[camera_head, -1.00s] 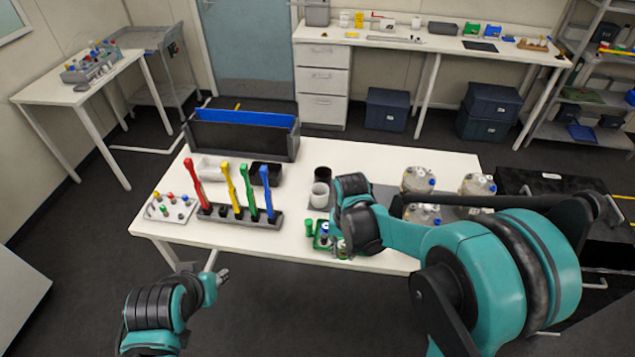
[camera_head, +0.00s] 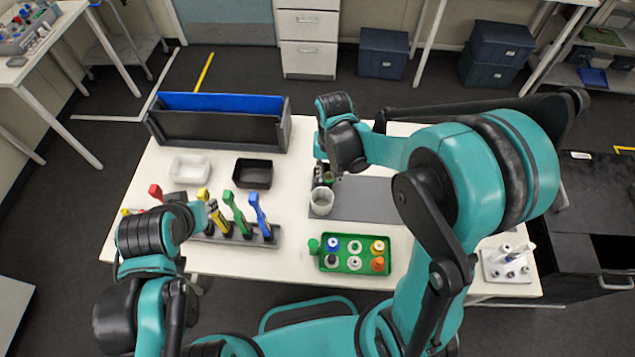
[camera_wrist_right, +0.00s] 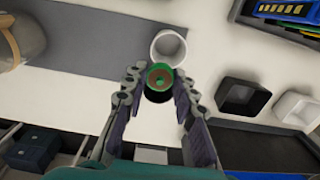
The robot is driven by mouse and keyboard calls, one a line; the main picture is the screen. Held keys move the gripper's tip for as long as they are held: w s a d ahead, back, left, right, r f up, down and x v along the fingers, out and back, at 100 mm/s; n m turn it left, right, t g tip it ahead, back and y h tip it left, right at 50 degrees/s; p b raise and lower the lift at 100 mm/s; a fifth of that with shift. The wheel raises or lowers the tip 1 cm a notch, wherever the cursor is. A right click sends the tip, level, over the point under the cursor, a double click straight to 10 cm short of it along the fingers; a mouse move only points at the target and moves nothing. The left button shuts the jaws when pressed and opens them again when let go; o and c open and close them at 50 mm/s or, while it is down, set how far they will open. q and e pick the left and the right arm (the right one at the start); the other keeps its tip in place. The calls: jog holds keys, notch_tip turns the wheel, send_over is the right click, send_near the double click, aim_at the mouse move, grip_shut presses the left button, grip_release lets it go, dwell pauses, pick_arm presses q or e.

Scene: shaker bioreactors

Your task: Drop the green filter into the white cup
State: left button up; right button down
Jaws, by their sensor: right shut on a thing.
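The white cup (camera_head: 321,203) stands on the table near the grey mat's left end. In the right wrist view the cup (camera_wrist_right: 168,48) is just beyond my fingertips. My right gripper (camera_head: 325,174) is just behind the cup in the head view. In the wrist view its fingers (camera_wrist_right: 157,83) are shut on a small round green filter (camera_wrist_right: 160,76). The filter is close to the cup's near rim and appears outside its opening. A dark round shape shows under the filter, partly hidden. My left gripper (camera_head: 213,208) is near the yellow-handled tool; its jaws are unclear.
A green tray (camera_head: 354,266) with several small bottles lies at the table's front. A rack (camera_head: 232,236) of coloured-handled tools stands left. White (camera_head: 190,169) and black (camera_head: 253,173) bins and a long dark box (camera_head: 216,133) lie behind it. The grey mat (camera_head: 375,200) is mostly bare.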

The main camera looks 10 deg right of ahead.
jog(key=shift+w+f, duration=0.2)
jog(key=shift+f+b, duration=0.25)
jog(key=shift+b, duration=0.05)
jog(key=shift+s+f+b, duration=0.1)
jog(key=shift+f+b, duration=0.2)
jog(key=shift+f, duration=0.05)
notch_tip(320, 180, down, 4)
jog(key=b, duration=0.3)
jog(key=shift+f, duration=0.15)
jog(key=c, duration=1.1)
grip_release()
jog(key=shift+c, duration=0.2)
